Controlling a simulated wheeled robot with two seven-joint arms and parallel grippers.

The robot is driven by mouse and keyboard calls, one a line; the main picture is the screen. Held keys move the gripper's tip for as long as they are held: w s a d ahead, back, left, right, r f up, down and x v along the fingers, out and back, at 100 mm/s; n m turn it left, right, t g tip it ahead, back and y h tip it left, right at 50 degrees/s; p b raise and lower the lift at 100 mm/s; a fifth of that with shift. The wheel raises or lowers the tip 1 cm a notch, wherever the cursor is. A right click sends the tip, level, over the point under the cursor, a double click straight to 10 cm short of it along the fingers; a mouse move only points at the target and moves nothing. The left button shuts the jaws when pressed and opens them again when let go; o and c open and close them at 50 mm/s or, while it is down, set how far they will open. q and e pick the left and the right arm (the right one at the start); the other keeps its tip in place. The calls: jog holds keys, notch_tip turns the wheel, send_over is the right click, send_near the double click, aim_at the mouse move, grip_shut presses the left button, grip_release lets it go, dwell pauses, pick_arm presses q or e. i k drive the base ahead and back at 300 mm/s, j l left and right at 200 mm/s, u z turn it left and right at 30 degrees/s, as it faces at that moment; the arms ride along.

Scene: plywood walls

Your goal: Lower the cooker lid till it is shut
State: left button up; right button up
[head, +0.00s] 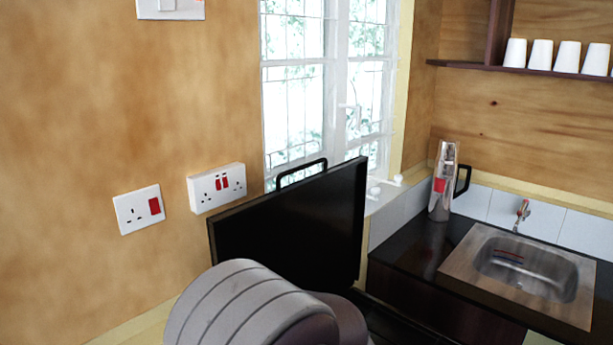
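The cooker lid (290,228) is a flat black panel standing raised, close to upright, in front of the window. A thin black loop handle (302,172) sticks up from its top edge. A dark strip of the cooker (393,322) shows at the lid's lower right; most of the cooker is hidden. A rounded grey part of my own body covers the bottom middle, in front of the lid's lower part. Neither of my grippers is in view.
A dark counter (412,257) with a steel sink (520,265) lies at right. A silver flask (443,182) with a black handle stands on it by the wall. Wall sockets (217,187) are left of the lid. White cups (541,54) stand on a high shelf.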

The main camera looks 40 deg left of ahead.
aim_at(308, 231)
jog(key=i+j+u, duration=0.1)
jog(key=u, duration=1.35)
